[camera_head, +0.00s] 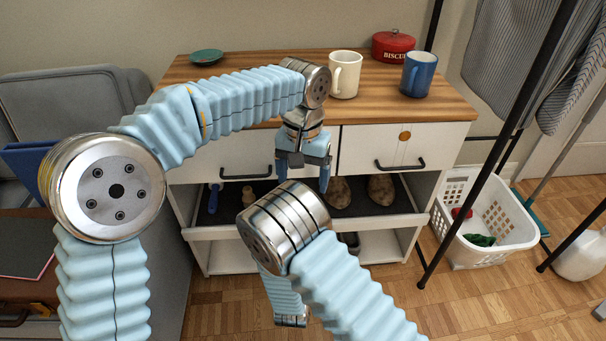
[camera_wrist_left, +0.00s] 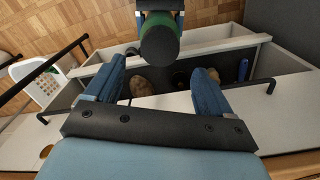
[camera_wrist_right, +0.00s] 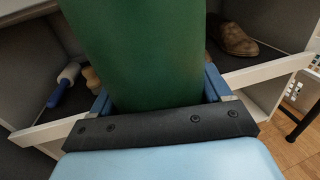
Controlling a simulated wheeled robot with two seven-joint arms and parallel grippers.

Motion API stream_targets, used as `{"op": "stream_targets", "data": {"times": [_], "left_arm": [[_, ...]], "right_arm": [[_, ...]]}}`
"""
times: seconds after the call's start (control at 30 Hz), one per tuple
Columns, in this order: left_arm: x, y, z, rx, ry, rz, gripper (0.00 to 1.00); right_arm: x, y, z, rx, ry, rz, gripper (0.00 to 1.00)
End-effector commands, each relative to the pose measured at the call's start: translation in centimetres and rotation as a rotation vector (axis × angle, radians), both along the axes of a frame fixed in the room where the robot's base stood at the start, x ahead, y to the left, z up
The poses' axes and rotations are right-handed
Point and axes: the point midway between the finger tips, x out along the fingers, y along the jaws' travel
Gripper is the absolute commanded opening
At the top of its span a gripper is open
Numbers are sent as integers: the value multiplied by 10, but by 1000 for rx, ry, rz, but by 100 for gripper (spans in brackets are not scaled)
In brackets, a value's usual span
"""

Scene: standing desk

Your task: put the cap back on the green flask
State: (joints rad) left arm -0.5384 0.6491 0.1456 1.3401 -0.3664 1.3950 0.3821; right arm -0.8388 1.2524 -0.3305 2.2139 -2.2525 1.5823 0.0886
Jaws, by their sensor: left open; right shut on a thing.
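The green flask (camera_wrist_right: 140,45) stands large between the fingers of my right gripper (camera_wrist_right: 157,92), which is shut on it. In the left wrist view the flask (camera_wrist_left: 180,20) shows partly, its round dark end (camera_wrist_left: 160,43) turned toward my left gripper; whether this end is a cap or the bare top I cannot tell. My left gripper (camera_head: 303,165) is open and empty, pointing down in front of the cabinet drawers. In the left wrist view its fingers (camera_wrist_left: 158,68) are spread, with the dark end beyond their tips. In the head view my right arm hides the flask and right gripper. No separate loose cap shows.
The wooden cabinet top (camera_head: 250,75) holds a white mug (camera_head: 345,75), a blue mug (camera_head: 418,75), a red biscuit tin (camera_head: 392,46) and a green dish (camera_head: 207,56). A pulled-out shelf holds brown shoes (camera_head: 382,190) and a blue-handled roller (camera_head: 214,198). A white basket (camera_head: 490,252) stands right.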

Motion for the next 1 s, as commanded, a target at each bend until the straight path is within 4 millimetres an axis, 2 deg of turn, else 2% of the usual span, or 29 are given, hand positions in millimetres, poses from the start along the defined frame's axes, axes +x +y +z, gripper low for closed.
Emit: {"op": "stream_targets", "data": {"times": [0.13, 0.4, 0.6, 0.97, 1.0], "left_arm": [[0, 0, -12, 2, 2, -1, 83], [0, 0, -53, 1, 3, -2, 83], [0, 0, -75, 2, 1, -2, 83], [0, 0, -80, 0, 1, -2, 83], [0, 0, -80, 0, 0, -2, 80]], "right_arm": [[0, 0, 1, 0, -3, 0, 0], [0, 0, 1, 0, -3, 0, 0], [0, 0, 1, 0, -3, 0, 0], [0, 0, 1, 0, -3, 0, 0], [0, 0, 1, 0, -3, 0, 0]]}}
